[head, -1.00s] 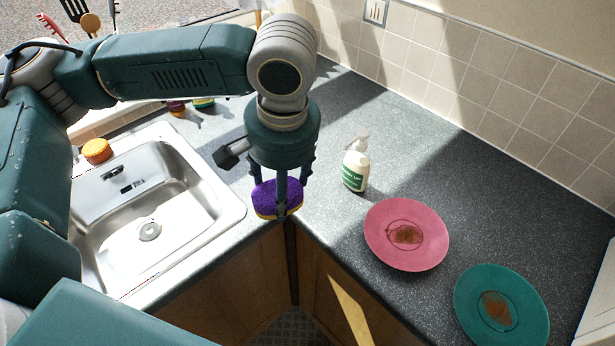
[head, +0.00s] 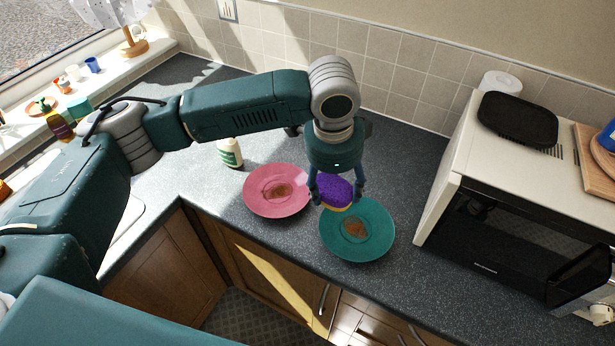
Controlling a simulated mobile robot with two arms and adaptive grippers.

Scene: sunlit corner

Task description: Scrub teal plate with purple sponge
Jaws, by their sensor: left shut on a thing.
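The teal plate (head: 378,243) lies on the dark speckled counter, with a brown stain (head: 354,229) at its middle. My left gripper (head: 338,197) is shut on the purple sponge (head: 336,188), which has a yellow underside. It holds the sponge over the far left part of the teal plate, beside the stain in the picture. I cannot tell whether the sponge touches the plate. The sponge hides part of the plate's far rim. My right gripper is not in view.
A pink plate (head: 262,208) with a brown stain lies just left of the teal plate. A soap bottle (head: 230,153) stands behind it. A white microwave (head: 480,221) stands close on the right. The counter's front edge runs just in front of the plates.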

